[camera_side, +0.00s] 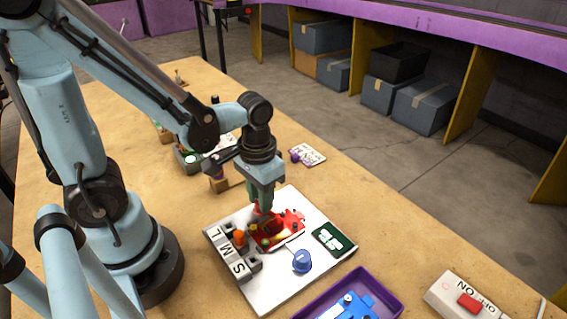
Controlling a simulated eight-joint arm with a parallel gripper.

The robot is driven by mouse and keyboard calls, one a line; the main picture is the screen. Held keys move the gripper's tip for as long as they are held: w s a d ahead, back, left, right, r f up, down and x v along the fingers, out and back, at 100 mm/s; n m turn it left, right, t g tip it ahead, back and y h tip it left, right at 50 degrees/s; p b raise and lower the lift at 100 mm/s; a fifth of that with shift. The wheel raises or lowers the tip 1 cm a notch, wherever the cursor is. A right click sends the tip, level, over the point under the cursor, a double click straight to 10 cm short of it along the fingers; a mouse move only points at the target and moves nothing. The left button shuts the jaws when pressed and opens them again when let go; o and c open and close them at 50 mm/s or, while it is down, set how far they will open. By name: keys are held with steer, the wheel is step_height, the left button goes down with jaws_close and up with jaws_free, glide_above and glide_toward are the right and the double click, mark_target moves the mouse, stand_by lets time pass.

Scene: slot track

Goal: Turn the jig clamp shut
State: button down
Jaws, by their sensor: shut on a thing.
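A white board (268,290) lies on the wooden table and carries a red jig plate (289,222) with small dark and coloured pegs. A blue round knob (302,261) stands on the board in front of the red plate. My gripper (262,210) points down at the left rear of the red plate. It is shut on a small part there, which the fingers mostly hide. I cannot tell the clamp's shape or its angle from this view.
Letter blocks (236,266) and an orange peg (239,237) stand at the board's left edge; a dark green panel (334,239) is at its right. A purple tray (388,284) with a blue part and a red switch box (468,302) stand in front.

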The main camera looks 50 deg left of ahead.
steer(key=shift+m, duration=2)
steer(key=c, duration=0.9)
jaws_free()
step_height(320, 180, up, 12)
